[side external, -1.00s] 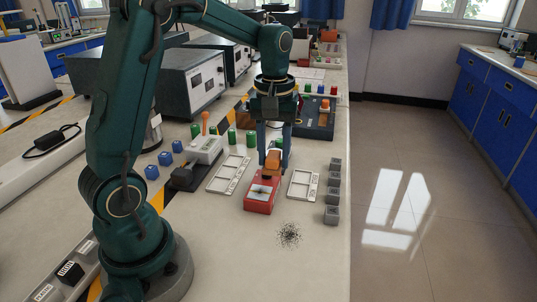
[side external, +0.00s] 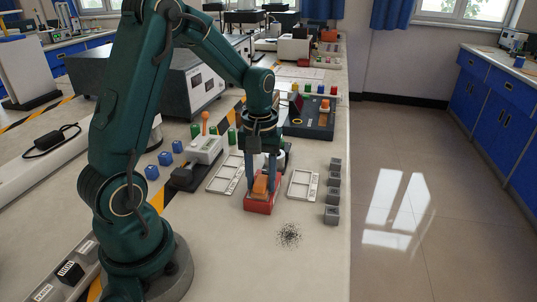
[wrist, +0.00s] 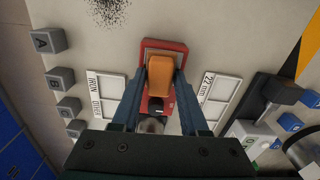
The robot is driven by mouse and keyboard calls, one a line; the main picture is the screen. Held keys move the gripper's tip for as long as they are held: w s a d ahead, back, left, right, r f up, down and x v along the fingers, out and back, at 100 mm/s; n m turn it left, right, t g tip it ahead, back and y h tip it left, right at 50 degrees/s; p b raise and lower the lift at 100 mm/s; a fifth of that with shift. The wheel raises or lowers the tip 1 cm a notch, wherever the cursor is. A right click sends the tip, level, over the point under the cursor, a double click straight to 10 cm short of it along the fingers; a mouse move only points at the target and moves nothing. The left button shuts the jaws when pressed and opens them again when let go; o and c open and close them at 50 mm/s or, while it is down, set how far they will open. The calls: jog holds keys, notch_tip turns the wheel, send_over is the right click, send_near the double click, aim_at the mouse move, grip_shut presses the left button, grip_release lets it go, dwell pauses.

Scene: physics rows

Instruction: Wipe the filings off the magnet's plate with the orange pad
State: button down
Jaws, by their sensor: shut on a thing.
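My gripper (side external: 261,184) is shut on the orange pad (side external: 261,187) and points down over the red magnet block (side external: 258,208). The pad sits over the middle of the block and covers most of its top plate, so I cannot tell what filings lie under it. In the wrist view the pad (wrist: 160,76) is between the two fingers, above the red block (wrist: 178,48). A black knob (wrist: 156,104) shows at one end of the block. Dark filings (side external: 289,235) lie scattered on the bench off the block's near end; they also show in the wrist view (wrist: 108,12).
White frame trays flank the block, one at left (side external: 227,175) and one at right (side external: 303,185). Several grey lettered cubes (side external: 332,198) line the bench's right edge.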

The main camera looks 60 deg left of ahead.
jog(key=shift+s+a, duration=1.15)
jog(key=shift+s, duration=0.05)
jog(key=w+d, duration=0.4)
jog(key=shift+w+d+r, duration=0.1)
jog(key=shift+w+d, duration=0.05)
jog(key=shift+w, duration=0.05)
notch_tip(320, 180, up, 8)
